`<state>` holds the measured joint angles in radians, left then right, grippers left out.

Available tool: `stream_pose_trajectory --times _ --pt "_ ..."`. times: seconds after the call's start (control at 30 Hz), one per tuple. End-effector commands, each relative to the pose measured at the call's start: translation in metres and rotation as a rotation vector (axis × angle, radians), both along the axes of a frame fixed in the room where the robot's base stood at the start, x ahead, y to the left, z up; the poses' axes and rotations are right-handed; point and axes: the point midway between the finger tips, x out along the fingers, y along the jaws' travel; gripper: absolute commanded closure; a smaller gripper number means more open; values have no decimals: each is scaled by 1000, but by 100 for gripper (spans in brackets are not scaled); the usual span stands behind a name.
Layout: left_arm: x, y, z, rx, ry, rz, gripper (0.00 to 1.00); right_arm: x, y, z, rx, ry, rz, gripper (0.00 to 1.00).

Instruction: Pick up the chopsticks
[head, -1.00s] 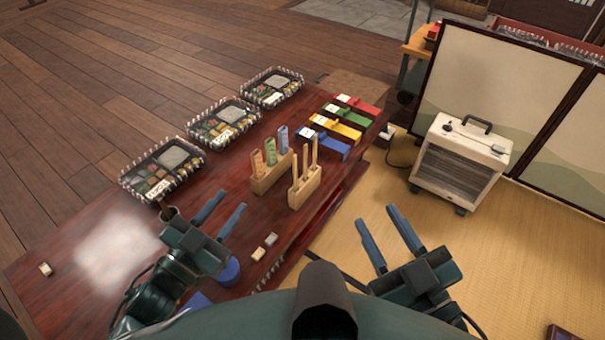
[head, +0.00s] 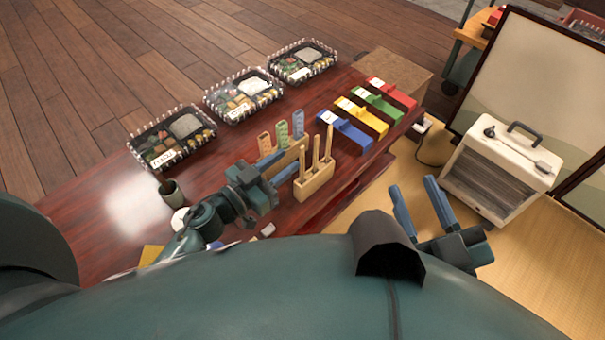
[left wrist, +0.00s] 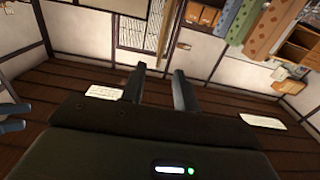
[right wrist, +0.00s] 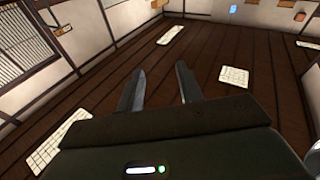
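Thin pale wooden sticks, which look like the chopsticks (head: 329,142), stand upright in a light wooden holder (head: 315,181) on the dark red table. One stick also shows in the left wrist view (left wrist: 164,30), at the top, beyond the fingers. My left gripper (head: 286,168) is over the table just left of the holder, with its fingers pointing towards it. Its fingers are apart and nothing is between them; I cannot tell whether they touch the holder. My right gripper (head: 413,188) is open and empty, over the mat right of the table.
A second wooden holder behind carries orange (head: 265,144), green (head: 282,133) and blue (head: 298,124) patterned pieces. Blue, yellow, green and red boxes (head: 391,92) line the table's right. Three lunch trays (head: 172,140) line the far side. A cup (head: 171,192) stands left. A heater (head: 502,170) stands right.

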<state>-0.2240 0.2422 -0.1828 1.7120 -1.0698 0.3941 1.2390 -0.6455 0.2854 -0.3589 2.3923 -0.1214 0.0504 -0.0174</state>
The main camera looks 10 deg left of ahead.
Motion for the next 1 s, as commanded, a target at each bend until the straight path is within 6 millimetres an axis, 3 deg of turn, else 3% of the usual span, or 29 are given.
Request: stream_pose_trajectory --times 0.3,0.5,0.77,1.0 --pt "27 -19 -4 -1 -4 0 69 0 2 -7 30 -1 13 64" --pt "46 -32 -3 0 -1 1 69 3 4 1 53 -11 23 64" --pt "49 -34 -2 1 -1 1 69 2 3 5 56 -17 27 64" --pt "48 -34 -2 0 0 1 88 2 4 4 56 -16 26 64"
